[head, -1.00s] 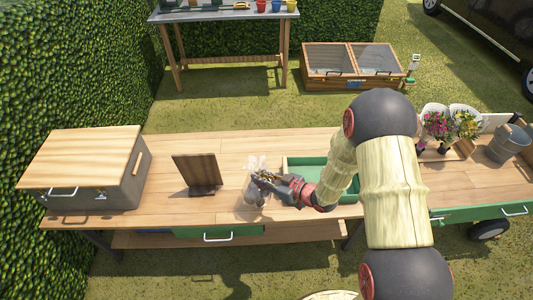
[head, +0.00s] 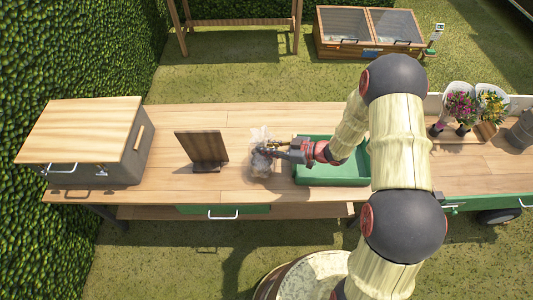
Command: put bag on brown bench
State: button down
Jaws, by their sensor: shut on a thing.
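The bag (head: 262,163) is small, clear and crumpled, with something greyish inside that I cannot make out. It is at the middle of the brown bench (head: 233,120), left of a green tray. My gripper (head: 268,151) reaches in from the right and is shut on the bag. The fingers hide part of the bag. I cannot tell whether the bag touches the bench top or hangs just above it.
The green tray (head: 331,182) lies right of the bag. A dark wooden stand (head: 202,151) is to its left, and a grey box with a wooden lid (head: 86,142) sits at the left end. Potted flowers (head: 461,108) stand at the right. A round barrel (head: 272,281) is in front.

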jog(key=shift+f+b, duration=0.55)
jog(key=shift+f, duration=1.25)
jog(key=c, duration=1.8)
grip_release()
jog(key=shift+c, duration=0.2)
jog(key=shift+o, duration=0.5)
